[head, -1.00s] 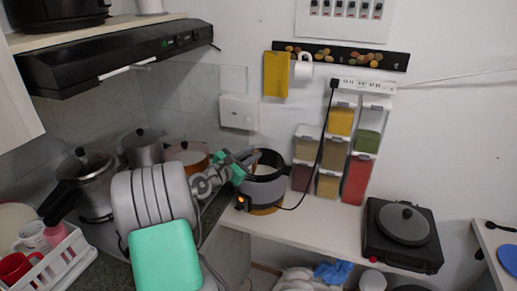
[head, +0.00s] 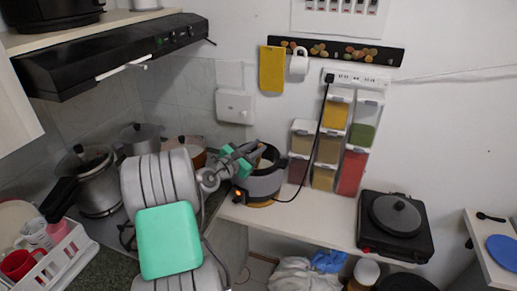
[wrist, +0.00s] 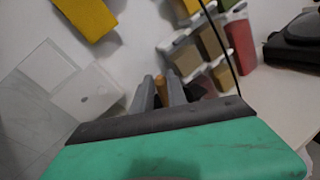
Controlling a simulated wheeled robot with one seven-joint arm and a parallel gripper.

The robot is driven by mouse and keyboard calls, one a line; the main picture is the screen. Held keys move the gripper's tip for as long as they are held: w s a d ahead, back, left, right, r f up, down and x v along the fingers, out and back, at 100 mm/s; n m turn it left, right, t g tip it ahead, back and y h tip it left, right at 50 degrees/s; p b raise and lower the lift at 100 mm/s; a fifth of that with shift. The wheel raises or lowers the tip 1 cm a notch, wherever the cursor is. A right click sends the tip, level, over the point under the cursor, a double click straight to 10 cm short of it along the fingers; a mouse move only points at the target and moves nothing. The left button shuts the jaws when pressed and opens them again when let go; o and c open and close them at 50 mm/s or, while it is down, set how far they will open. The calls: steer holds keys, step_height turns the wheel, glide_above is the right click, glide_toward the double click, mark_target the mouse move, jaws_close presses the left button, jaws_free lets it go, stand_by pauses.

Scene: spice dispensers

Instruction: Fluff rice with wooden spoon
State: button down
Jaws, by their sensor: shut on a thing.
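The rice cooker (head: 265,188) is a grey pot with an orange light on its front, near the left end of the white counter. Pale contents, likely rice, show partly inside it. My gripper (head: 250,158) is at the cooker's upper left rim, and its green and grey parts hide some of the opening. In the wrist view my gripper (wrist: 162,92) has its grey fingers close together around a brown wooden piece, the spoon handle (wrist: 160,88). The spoon's far end is hidden, so I cannot tell whether it touches the rice.
Spice dispensers (head: 333,148) hang on the wall right of the cooker, with a black cord (head: 318,150) running down. A black hot plate (head: 396,225) stands further right. Pots (head: 98,180) stand left, under the black hood (head: 110,55). Counter between cooker and hot plate is clear.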

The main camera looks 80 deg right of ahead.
steer(key=s+a+r, duration=0.2)
steer(key=a+r, duration=0.3)
steer(key=r, duration=0.7)
steer(key=shift+s+a+p, duration=0.15)
steer(key=shift+s+p, duration=0.05)
steer(key=shift+p, duration=0.25)
steer(key=shift+r, duration=2.55)
